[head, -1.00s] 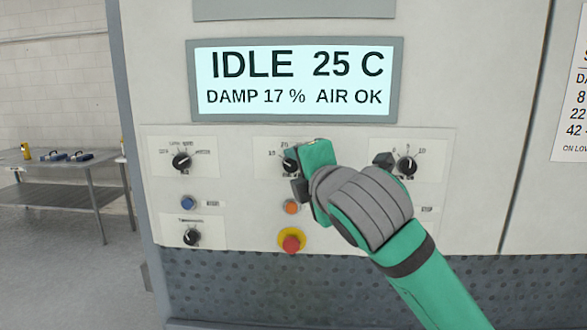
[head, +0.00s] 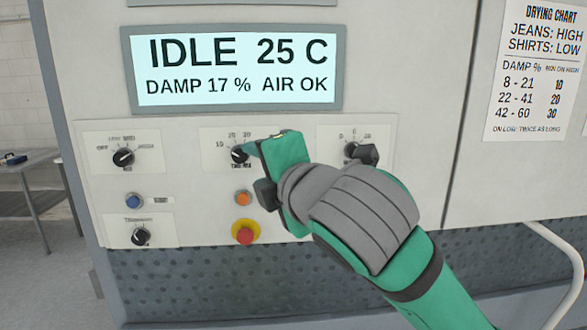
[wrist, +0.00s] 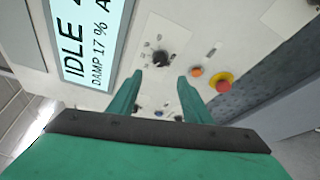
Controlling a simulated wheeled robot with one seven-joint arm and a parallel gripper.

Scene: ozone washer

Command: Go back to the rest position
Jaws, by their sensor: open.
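My gripper (wrist: 158,84) is green with dark parts and is open and empty in the wrist view. It points at the washer's control panel (head: 185,190). In the head view my gripper (head: 262,165) is in front of the panel, just right of the middle upper knob (head: 239,154), which it partly overlaps. That knob also shows in the wrist view (wrist: 158,58), ahead of the fingers with a gap in between. The display (head: 235,70) reads IDLE 25 C, DAMP 17 %, AIR OK.
The panel also has a left upper knob (head: 123,156), a lower left knob (head: 140,236), a blue button (head: 133,201), an orange button (head: 243,198) and a red stop button (head: 245,232). A drying chart (head: 530,75) is at right. A metal table (head: 30,165) stands at far left.

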